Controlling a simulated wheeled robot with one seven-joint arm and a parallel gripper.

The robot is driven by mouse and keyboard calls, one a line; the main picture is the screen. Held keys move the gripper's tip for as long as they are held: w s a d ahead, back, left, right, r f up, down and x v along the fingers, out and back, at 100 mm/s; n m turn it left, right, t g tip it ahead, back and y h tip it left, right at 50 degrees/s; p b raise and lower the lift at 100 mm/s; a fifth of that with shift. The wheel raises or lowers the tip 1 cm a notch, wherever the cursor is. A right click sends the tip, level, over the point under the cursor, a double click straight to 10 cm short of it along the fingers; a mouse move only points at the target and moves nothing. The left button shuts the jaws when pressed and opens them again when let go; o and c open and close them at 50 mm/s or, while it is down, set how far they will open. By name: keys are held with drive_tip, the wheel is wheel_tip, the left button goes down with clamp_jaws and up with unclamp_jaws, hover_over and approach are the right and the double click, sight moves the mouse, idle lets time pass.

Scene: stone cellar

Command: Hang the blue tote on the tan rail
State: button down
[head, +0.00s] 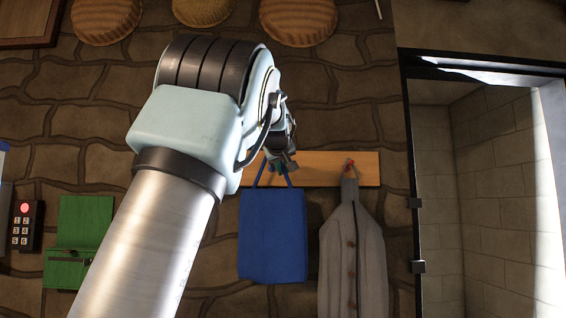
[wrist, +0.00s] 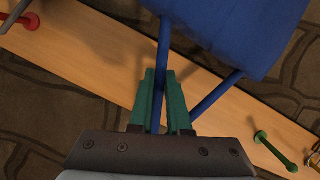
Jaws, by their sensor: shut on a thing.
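The blue tote (head: 272,235) hangs from my gripper (head: 283,163) by its blue handle, in front of the stone wall. In the wrist view my gripper (wrist: 160,76) has its green fingers shut on one leg of the handle, and the tote (wrist: 225,28) shows at the upper right. The tan rail (head: 325,168) runs behind the gripper; it crosses the wrist view diagonally (wrist: 85,55). A green peg (wrist: 275,149) and a red peg (wrist: 22,22) stick out of it. I cannot tell whether the handle touches any peg.
A grey coat (head: 352,255) hangs on the rail's right end, beside the tote. A dark-framed opening (head: 412,170) is farther right. A green holder (head: 85,225) and a keypad (head: 25,225) are on the left. Baskets (head: 298,20) are at the top. My arm hides the rail's left part.

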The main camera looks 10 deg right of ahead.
drive_tip(key=shift+w+r, duration=0.1)
drive_tip(key=shift+w, duration=0.25)
drive_tip(key=shift+w+d+f+b, duration=0.1)
drive_tip(key=shift+w+f+b, duration=0.1)
drive_tip(key=shift+f+b, duration=0.45)
drive_tip(key=shift+w+f+b, duration=0.2)
drive_tip(key=shift+f, duration=0.7)
drive_tip(key=c, duration=0.8)
unclamp_jaws()
drive_tip(key=shift+f, duration=0.1)
drive_tip(key=shift+s, duration=0.1)
